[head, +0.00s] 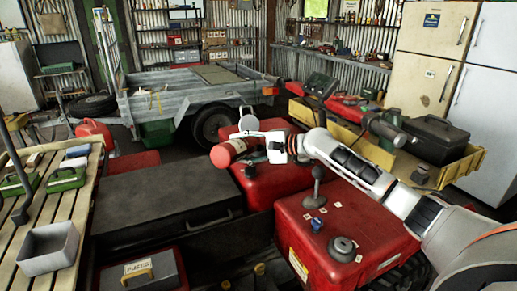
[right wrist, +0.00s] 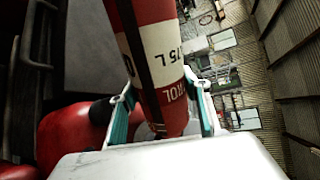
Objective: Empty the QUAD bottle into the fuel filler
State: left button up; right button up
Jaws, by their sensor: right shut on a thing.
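My right gripper (head: 262,147) is shut on a red bottle (head: 228,152) with a white band, held in the air above the red bodywork. The bottle lies tilted close to level in the head view. In the right wrist view the bottle (right wrist: 150,60) sits between the teal-padded fingers (right wrist: 160,115), with part of its lettering showing. A round dark grey fitting (head: 342,248), which may be the fuel filler, sits on the red tank top (head: 300,225) at the lower right, apart from the bottle. I cannot tell whether it is open. My left gripper is not in view.
A grey lever (head: 317,188) and a small blue item (head: 317,224) stand on the red top. A large dark case (head: 160,205) is to the left. A slatted bench (head: 75,215) holds a grey bin (head: 50,250). A trailer (head: 190,95) stands behind.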

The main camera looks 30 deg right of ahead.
jog(key=shift+w+d+r, duration=0.1)
dwell(0.4)
jog(key=shift+w+d+r+m+y+p, duration=0.2)
jog(key=shift+r+m+p, duration=0.2)
jog(key=shift+p, duration=0.15)
jog(key=shift+w+d+r+m+y+p, duration=0.1)
jog(key=shift+d+r+m+p, duration=0.05)
jog(key=shift+r+m+p, duration=0.3)
